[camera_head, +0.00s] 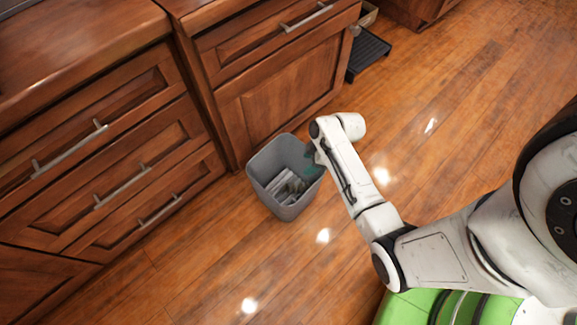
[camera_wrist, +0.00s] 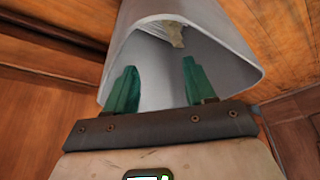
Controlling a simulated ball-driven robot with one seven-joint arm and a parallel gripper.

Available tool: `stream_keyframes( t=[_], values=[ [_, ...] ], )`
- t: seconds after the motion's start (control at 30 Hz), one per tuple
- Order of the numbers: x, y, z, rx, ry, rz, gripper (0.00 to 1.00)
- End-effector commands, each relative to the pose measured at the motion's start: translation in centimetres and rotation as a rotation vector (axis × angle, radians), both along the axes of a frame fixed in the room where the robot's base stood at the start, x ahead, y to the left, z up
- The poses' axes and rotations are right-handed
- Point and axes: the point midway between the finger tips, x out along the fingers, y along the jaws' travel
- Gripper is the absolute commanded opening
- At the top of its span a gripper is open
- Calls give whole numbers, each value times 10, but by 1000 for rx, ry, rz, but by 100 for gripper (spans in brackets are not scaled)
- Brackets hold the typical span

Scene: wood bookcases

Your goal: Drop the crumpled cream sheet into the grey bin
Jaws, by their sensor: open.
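The grey bin (camera_head: 262,178) stands on the floor against the wooden cabinets, and its open top fills the middle of the wrist view (camera_wrist: 222,48). A small crumpled cream or beige piece (camera_wrist: 175,33), which looks like the sheet, shows inside the bin in the wrist view, apart from my fingers. My gripper (camera_wrist: 160,68) is open, with its two teal fingers spread over the bin's mouth and nothing visible between them. In the head view, pale grey and whitish shapes (camera_head: 288,187) show inside the bin; I cannot tell whether the sheet is among them.
Wooden cabinets with drawers (camera_head: 110,150) run along the left and back, close to the bin. A dark slatted rack or tray (camera_head: 369,52) lies farther back by the cabinets. The wooden floor (camera_head: 215,265) is clear in front of the bin.

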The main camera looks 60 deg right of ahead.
Motion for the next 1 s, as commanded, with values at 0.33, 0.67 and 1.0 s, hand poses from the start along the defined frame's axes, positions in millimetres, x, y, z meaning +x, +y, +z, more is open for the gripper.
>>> stream_keyframes(
  t=[0.33,0.67,1.0],
  values=[
    [-19,-10,56,-1,-1,-2,55],
    [-34,-19,95,-1,0,0,55],
    [-36,-20,98,0,0,0,55]
  ],
)
